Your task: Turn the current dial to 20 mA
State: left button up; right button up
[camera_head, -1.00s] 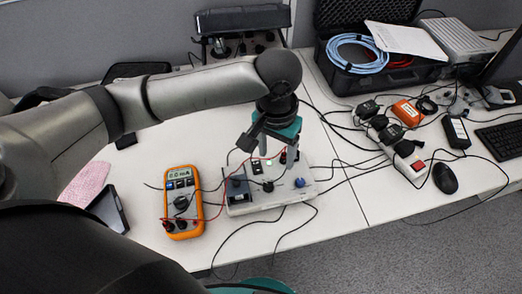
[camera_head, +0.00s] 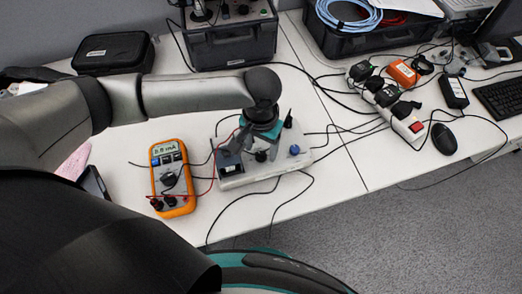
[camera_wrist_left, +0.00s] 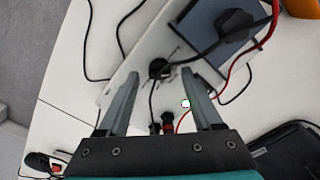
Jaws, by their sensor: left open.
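The calibration box (camera_head: 235,182), a pale unit with a black dial (camera_head: 261,156), a blue knob (camera_head: 294,149) and a dark panel at its left, lies on the white table. My left gripper (camera_head: 258,147) points down over the box, open, with its fingers above the black dial. In the left wrist view the black dial (camera_wrist_left: 159,68) sits between the open fingertips (camera_wrist_left: 159,76); I cannot tell whether they touch it. An orange multimeter (camera_head: 171,180) lies left of the box; its display shows mA, but the digits are hard to read. The right gripper is out of view.
Red and black leads join the meter and box. Black cables cross the table around them. A black case (camera_head: 113,52) and a dark instrument case (camera_head: 232,43) stand behind. A power strip (camera_head: 404,122) and a mouse (camera_head: 443,139) are at the right.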

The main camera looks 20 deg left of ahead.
pick_arm(q)
jog(key=shift+f, duration=0.55)
grip_shut()
